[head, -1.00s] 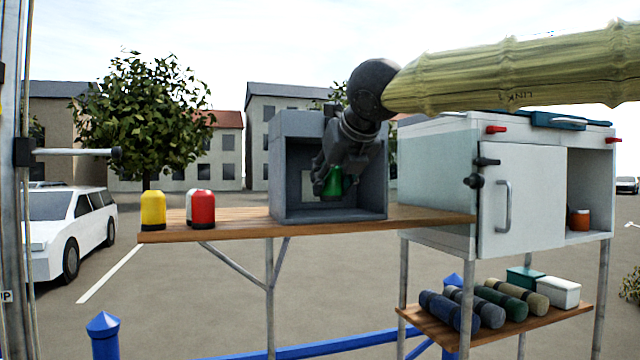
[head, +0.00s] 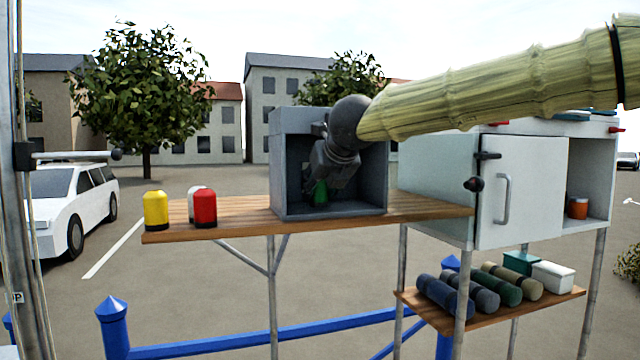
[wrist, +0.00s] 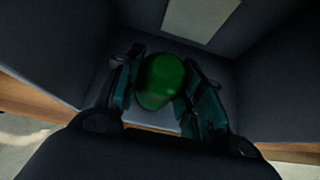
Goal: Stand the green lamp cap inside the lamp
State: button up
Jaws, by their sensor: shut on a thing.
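The green lamp cap (head: 320,192) is inside the lamp, a grey open-fronted box (head: 379,185) on the wooden shelf. My gripper (head: 322,183) reaches in through the open front and is shut on the cap. In the wrist view the cap (wrist: 161,81) sits between the two fingers (wrist: 160,92), with the box's dark walls around it. The cap looks upright, near the box floor; I cannot tell whether its base touches the floor. My gripper hides part of the cap in the head view.
Yellow (head: 156,210), red (head: 204,207) and white (head: 193,196) caps stand on the shelf (head: 240,216) left of the box. A white cabinet (head: 440,190) with a handled door stands to the right. Rolled bundles (head: 446,295) lie on a lower shelf.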

jog(key=shift+f, duration=0.35)
jog(key=shift+f, duration=0.15)
jog(key=o, duration=1.1)
jog(key=shift+r, duration=0.2)
jog(key=b+v, duration=0.4)
jog(key=v, duration=0.8)
jog(key=shift+d, duration=0.15)
